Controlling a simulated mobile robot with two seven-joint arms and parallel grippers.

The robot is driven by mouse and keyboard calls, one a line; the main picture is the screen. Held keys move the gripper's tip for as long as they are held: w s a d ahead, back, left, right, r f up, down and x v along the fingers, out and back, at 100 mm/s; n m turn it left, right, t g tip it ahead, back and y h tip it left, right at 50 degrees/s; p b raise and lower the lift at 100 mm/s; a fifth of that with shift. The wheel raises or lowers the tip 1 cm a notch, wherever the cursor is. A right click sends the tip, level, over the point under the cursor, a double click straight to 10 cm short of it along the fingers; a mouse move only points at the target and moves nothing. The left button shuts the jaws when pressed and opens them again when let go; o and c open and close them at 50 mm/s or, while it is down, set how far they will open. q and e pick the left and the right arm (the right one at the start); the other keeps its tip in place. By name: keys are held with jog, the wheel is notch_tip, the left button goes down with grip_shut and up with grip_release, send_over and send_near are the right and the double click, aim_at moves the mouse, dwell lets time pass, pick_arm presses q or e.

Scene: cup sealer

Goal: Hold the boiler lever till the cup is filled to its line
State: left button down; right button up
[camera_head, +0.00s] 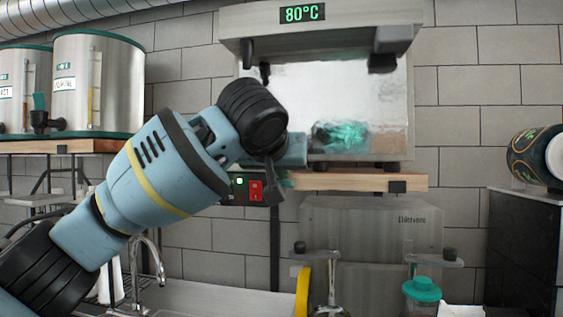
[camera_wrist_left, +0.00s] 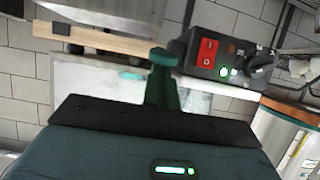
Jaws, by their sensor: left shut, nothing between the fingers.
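The boiler (camera_head: 355,85) has a steamy clear tank and a display reading 80°C, and it stands on a wooden shelf. My left gripper (camera_head: 272,183) is shut and empty, at the boiler's lower left corner and in front of the control panel (camera_head: 243,187). In the left wrist view, a dark green upright piece (camera_wrist_left: 163,82) shows just past the gripper body; I cannot tell whether it is the lever or my fingers. I cannot make out contact with a lever. No cup or fill line can be made out. My right gripper is not in view.
The panel in the left wrist view has a red switch (camera_wrist_left: 206,51) and a black knob (camera_wrist_left: 260,65) close by. Steel dispensers (camera_head: 97,85) stand on the left shelf. A grey machine (camera_head: 370,230) with handles and a faucet (camera_head: 150,262) are below.

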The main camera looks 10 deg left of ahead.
pick_arm(q)
jog(key=shift+f, duration=0.15)
dwell(0.3)
jog(key=shift+f+t, duration=0.1)
jog(key=shift+t, duration=0.3)
jog(key=shift+s, duration=0.15)
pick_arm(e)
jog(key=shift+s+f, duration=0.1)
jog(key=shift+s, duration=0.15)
pick_arm(q)
jog(key=shift+f+t, duration=0.25)
jog(key=shift+t, duration=0.45)
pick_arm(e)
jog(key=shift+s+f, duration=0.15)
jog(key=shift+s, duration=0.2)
